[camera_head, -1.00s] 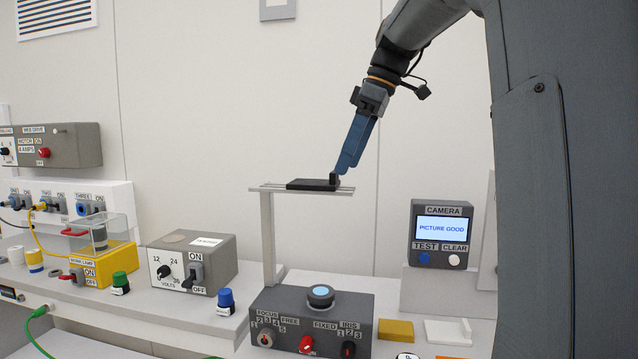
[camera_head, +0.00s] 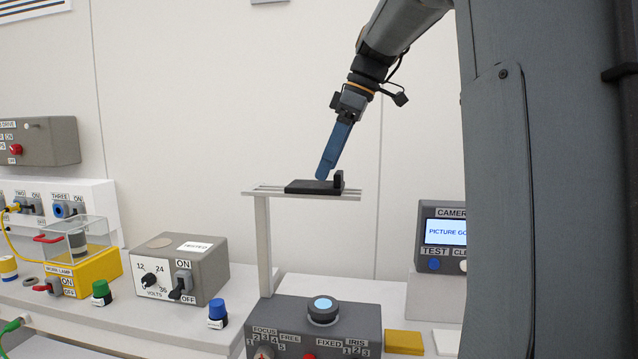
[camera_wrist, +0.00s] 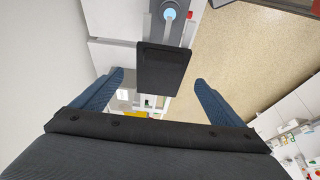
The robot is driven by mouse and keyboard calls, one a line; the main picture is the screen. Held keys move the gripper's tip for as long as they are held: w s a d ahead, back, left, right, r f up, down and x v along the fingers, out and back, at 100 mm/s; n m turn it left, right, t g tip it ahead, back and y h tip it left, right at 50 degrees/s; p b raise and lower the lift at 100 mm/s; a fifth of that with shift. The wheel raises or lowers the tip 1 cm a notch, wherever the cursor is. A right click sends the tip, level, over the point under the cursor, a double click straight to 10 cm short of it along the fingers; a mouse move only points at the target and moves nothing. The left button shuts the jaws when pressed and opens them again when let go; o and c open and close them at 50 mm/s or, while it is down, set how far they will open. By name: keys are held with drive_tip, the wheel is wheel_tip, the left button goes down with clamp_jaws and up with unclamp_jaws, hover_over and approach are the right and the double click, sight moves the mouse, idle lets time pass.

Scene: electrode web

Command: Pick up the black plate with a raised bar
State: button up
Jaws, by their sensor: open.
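The black plate (camera_head: 312,188) lies flat on a narrow light rail on top of a post. Its raised bar (camera_head: 339,179) stands at the plate's right end. My gripper (camera_head: 321,177) points down and left, its blue fingertips at the plate just left of the bar; whether they touch it I cannot tell. In the wrist view the plate (camera_wrist: 163,68) shows between the two spread fingers of my gripper (camera_wrist: 160,78), with a gap on each side. The gripper is open and holds nothing.
The post (camera_head: 264,245) stands behind a grey focus and iris box (camera_head: 314,325). A volts box (camera_head: 181,268) is at left, a camera monitor (camera_head: 444,235) at right, partly hidden by my arm. The space left of the rail above the bench is clear.

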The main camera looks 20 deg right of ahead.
sight(320, 184)
drive_tip(key=shift+p+x, duration=0.4)
drive_tip(key=shift+x, duration=1.2)
drive_tip(key=shift+f, duration=0.1)
drive_tip(key=c, duration=1.2)
drive_tip(key=shift+c, duration=0.2)
